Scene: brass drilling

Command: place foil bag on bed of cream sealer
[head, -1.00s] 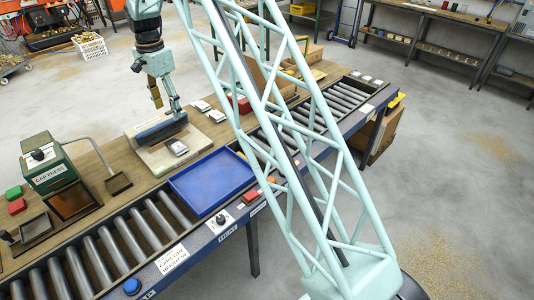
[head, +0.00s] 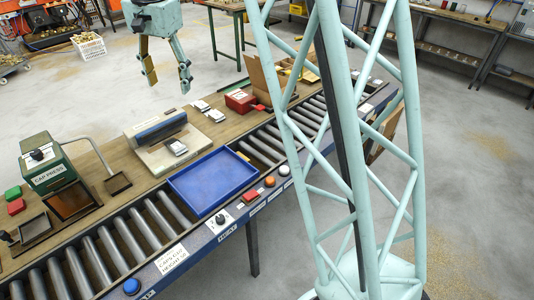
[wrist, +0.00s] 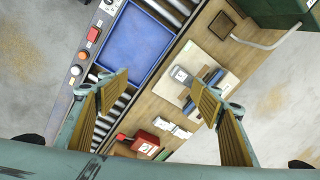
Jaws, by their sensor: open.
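The cream sealer (head: 158,143) stands on the wooden bench, with a dark blue-grey bar along its back; it also shows in the wrist view (wrist: 222,57). A small silver-and-dark foil bag (head: 177,147) lies flat on the front right part of its cream bed; it also shows in the wrist view (wrist: 181,74). My gripper (head: 168,86) hangs well above the sealer, open and empty, apart from the bag. In the wrist view, its two fingers (wrist: 160,88) are wide apart, and the right finger overlaps part of the sealer.
Two similar pouches (head: 208,111) lie on the bench right of the sealer, near a red box (head: 240,101) and an open cardboard box (head: 262,75). A blue tray (head: 213,183) sits on the roller conveyor in front. A green cap press (head: 48,163) stands left.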

